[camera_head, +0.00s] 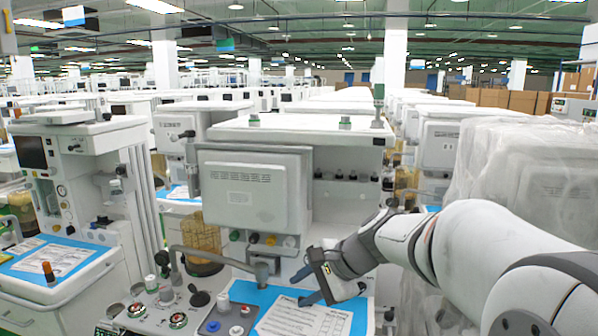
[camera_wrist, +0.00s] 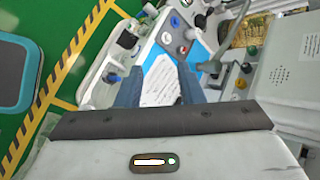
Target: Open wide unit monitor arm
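The wide unit's monitor (camera_head: 243,190) is a pale grey panel with its vented back towards me, in front of the white cart's upper body. A grey jointed bracket (camera_head: 190,160) at its left edge looks like the monitor arm; its joint is partly hidden. The monitor also shows at the right of the wrist view (camera_wrist: 285,75). My gripper (camera_head: 306,285) is over the cart's worktop, below and right of the monitor and apart from it. In the wrist view its two dark fingers (camera_wrist: 160,88) are spread, with only the worktop and paper seen between them.
A blue mat (camera_head: 243,290) with paper sheets lies under my gripper. Another cart (camera_head: 75,170) stands at the left, and a plastic-wrapped unit (camera_head: 520,165) at the right. Yellow-striped green floor (camera_wrist: 60,70) shows beside the cart.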

